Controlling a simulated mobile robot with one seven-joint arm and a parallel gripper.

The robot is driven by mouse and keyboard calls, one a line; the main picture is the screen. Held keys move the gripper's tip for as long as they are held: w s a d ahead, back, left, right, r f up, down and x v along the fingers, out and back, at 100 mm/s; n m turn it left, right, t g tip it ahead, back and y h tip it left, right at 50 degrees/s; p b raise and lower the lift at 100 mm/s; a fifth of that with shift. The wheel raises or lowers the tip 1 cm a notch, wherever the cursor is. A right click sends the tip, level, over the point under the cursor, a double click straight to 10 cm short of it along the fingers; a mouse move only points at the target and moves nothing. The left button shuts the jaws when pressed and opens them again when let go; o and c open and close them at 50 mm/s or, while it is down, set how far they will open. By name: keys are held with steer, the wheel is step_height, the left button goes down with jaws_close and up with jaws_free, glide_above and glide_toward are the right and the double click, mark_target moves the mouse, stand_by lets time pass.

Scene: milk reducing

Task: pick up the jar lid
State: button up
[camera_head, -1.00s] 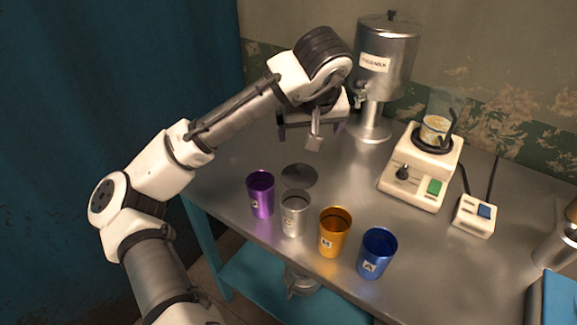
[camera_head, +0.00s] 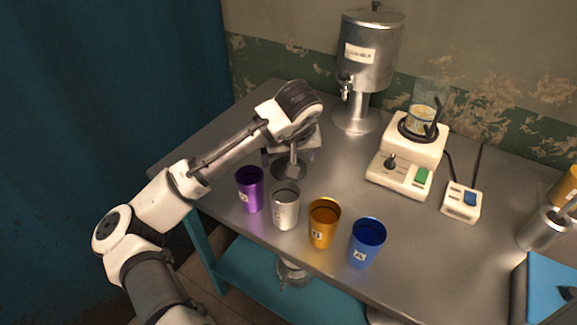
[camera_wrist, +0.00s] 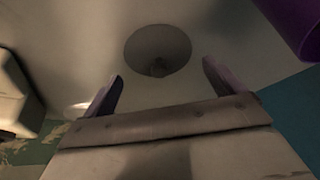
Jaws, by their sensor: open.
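The jar lid is a flat, dark grey disc (camera_head: 280,172) lying on the metal table behind the purple and silver cups. It is partly covered by the end of my arm in the head view. In the wrist view the lid (camera_wrist: 157,42) is a round disc with a small dark spot near its lower edge, ahead of my fingers. My gripper (camera_head: 289,155) is low above the lid, pointing down. In the wrist view my gripper (camera_wrist: 161,80) has its two purple fingers spread wide, with nothing between them.
Purple (camera_head: 250,190), silver (camera_head: 285,207), orange (camera_head: 323,224) and blue (camera_head: 366,244) cups line the front edge. A steel dispenser (camera_head: 370,50) stands behind. A white hot plate (camera_head: 408,165) and a switch box (camera_head: 461,202) are right. The table's middle is clear.

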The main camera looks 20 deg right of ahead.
steer(key=shift+x, duration=1.25)
steer(key=c, duration=0.8)
steer(key=shift+o, duration=0.2)
steer(key=shift+r, duration=0.15)
